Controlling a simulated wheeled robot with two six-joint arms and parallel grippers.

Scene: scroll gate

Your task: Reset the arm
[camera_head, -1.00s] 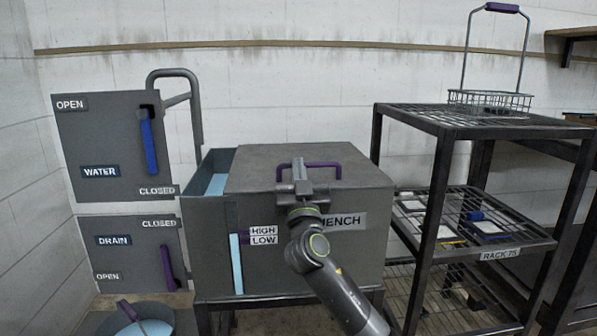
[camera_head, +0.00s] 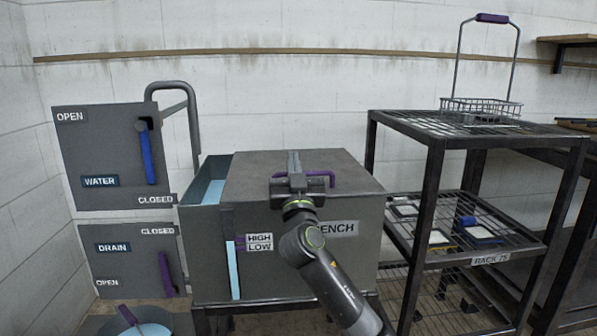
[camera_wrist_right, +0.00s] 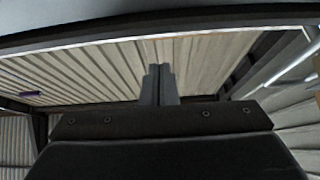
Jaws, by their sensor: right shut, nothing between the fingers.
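My right gripper (camera_head: 294,163) is in front of the lidded quench tank (camera_head: 330,255), over its lid near the purple lid handle (camera_head: 322,176). Its fingers are shut with nothing between them. The right wrist view shows the closed fingers (camera_wrist_right: 158,84) pointing up the picture towards a ribbed pale surface. The gripper overlaps part of the purple handle in the head view; I cannot tell whether they touch. My left gripper is not in view.
A water panel (camera_head: 108,150) with a blue lever and a drain panel (camera_head: 130,262) with a purple lever stand at left. A rack (camera_head: 445,140) bears a wire basket (camera_head: 482,106) at right. A bucket (camera_head: 140,326) with a purple handle sits low at left.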

